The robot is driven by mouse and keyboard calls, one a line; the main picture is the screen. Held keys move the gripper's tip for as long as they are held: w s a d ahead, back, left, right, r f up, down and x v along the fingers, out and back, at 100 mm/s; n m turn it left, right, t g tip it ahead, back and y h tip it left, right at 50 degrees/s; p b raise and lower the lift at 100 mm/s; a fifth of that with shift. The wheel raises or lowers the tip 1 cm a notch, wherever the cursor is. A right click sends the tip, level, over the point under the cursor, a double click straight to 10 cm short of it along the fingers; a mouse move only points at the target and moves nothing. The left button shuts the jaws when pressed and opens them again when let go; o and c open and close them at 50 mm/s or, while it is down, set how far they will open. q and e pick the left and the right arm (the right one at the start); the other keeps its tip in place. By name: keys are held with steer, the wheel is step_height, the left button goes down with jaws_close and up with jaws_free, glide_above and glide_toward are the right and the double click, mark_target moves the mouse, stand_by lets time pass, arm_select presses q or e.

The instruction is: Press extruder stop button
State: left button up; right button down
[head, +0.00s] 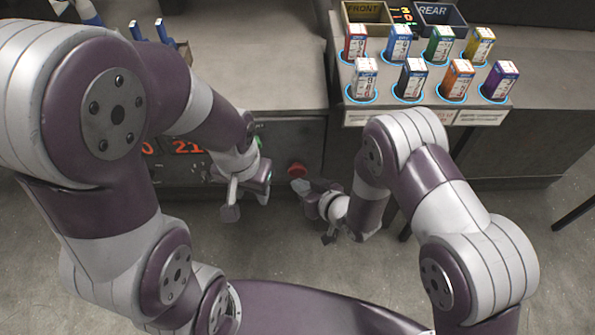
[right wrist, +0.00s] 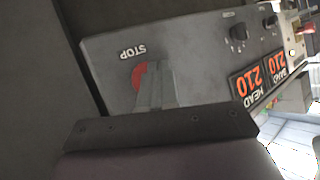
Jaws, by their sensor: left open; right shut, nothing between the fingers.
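The extruder stop button is a red round button (head: 297,169) on the front panel, in the middle of the head view. In the right wrist view the red button (right wrist: 138,76) sits below the STOP label, partly hidden behind my gripper fingers. My right gripper (head: 300,186) is shut and empty, its tips at or very close to the button; I cannot tell whether they touch it. It also shows in the right wrist view (right wrist: 153,80). My left gripper (head: 248,200) is open and empty, left of the button in front of the panel.
The control panel (right wrist: 195,55) carries knobs and orange number displays (right wrist: 258,86). Above it is a bench (head: 255,85) with a rack (head: 412,104) of several coloured boxes and FRONT (head: 366,12) and REAR (head: 436,12) bins. The floor in front is clear.

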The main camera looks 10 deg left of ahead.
steer(key=shift+s+d+p, duration=0.15)
steer(key=shift+s+d, duration=0.1)
steer(key=shift+s, duration=0.55)
steer(key=shift+s+d+p, duration=0.2)
steer(key=shift+s, duration=0.6)
steer(key=shift+s+d+p, duration=0.15)
steer(key=shift+s+d, duration=0.1)
steer(key=shift+s, duration=0.55)
